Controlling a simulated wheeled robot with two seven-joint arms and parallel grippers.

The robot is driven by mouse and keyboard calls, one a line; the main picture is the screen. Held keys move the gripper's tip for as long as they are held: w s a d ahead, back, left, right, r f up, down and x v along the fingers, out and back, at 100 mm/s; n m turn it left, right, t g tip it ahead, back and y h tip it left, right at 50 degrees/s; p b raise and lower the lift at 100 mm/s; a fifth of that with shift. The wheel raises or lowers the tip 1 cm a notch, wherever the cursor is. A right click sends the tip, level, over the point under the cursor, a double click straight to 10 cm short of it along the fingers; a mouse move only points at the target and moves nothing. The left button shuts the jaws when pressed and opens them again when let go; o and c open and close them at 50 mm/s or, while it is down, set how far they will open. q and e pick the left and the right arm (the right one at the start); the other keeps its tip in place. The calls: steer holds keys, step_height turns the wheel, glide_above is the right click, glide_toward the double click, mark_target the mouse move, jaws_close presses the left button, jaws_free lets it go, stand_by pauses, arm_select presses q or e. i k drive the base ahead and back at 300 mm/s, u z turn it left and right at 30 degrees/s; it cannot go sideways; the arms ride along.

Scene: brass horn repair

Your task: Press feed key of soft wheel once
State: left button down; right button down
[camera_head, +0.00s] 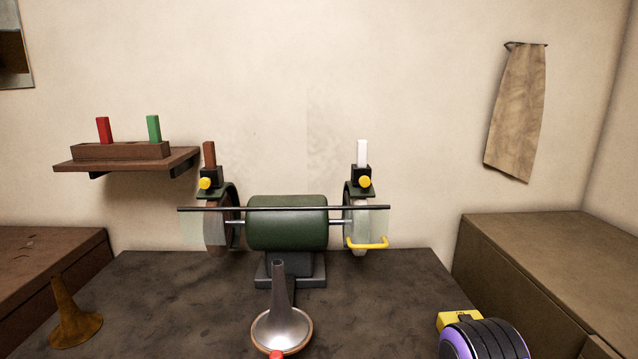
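A green grinder (287,222) with a wheel at each end stands on the dark bench. The left wheel (215,228) is brownish; the right wheel (360,222) is pale and looks like the softer one. Above each wheel is a black block with a round yellow key: the left key (205,183) and the right key (364,182). A brown bar (209,154) stands in the left block and a white bar (362,152) in the right block. Whether either key is pressed in cannot be told. Neither of my grippers shows.
A dark rod (283,208) and clear shields cross before the wheels; a yellow handle (368,243) sits at right. A silver horn bell (281,325) stands in front, a brass one (73,318) at left. A yellow block (458,319) lies front right beside a black ribbed, purple-ringed part.

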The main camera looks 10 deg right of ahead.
mark_target(364, 181)
steer(key=u, duration=1.6)
steer(key=k, duration=0.9)
steer(key=z, duration=1.3)
steer(key=i, duration=0.5)
